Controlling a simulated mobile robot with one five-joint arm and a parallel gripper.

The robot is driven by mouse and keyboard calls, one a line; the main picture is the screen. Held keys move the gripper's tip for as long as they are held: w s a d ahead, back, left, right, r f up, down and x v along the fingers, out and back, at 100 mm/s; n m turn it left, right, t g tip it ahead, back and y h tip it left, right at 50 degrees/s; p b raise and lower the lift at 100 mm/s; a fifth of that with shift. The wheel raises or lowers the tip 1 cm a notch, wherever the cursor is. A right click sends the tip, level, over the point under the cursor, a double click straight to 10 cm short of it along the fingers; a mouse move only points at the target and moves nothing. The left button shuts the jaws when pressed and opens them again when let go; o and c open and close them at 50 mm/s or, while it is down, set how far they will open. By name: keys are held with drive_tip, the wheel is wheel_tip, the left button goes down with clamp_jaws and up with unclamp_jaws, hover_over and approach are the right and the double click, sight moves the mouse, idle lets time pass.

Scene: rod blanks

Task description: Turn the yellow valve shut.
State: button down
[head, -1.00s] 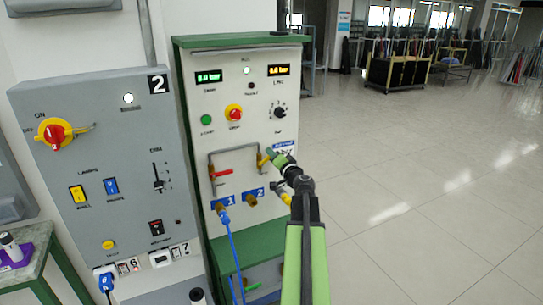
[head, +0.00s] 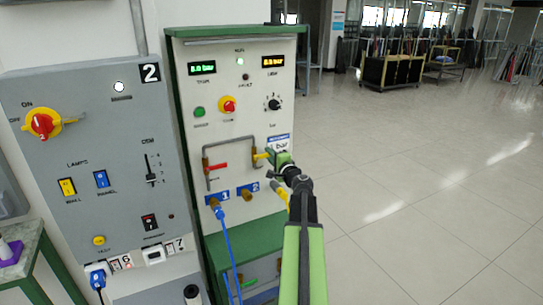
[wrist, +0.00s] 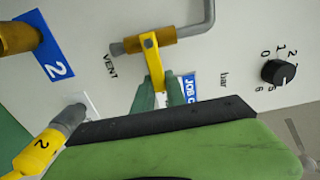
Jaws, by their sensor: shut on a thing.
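The yellow valve lever (head: 261,157) sits on the brass valve body at the right leg of the grey pipe loop on the white panel. In the wrist view the yellow lever (wrist: 151,58) stands crosswise to the pipe, beside the word VENT. My gripper (head: 274,156) is at the lever's free end, right of the pipe. In the wrist view the green fingers of my gripper (wrist: 159,84) are shut on the lever's end, which is partly hidden between them.
A red lever (head: 217,167) is on the pipe's left leg. Below are brass port 2 (head: 248,193) and a blue hose (head: 230,250) at port 1. A yellow connector (wrist: 35,155) is close to my gripper. A knob (wrist: 278,72) is farther off. Floor at right is clear.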

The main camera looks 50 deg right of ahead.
idle(0.5)
drive_tip(key=c, duration=1.4)
unclamp_jaws()
drive_tip(key=shift+o, duration=0.2)
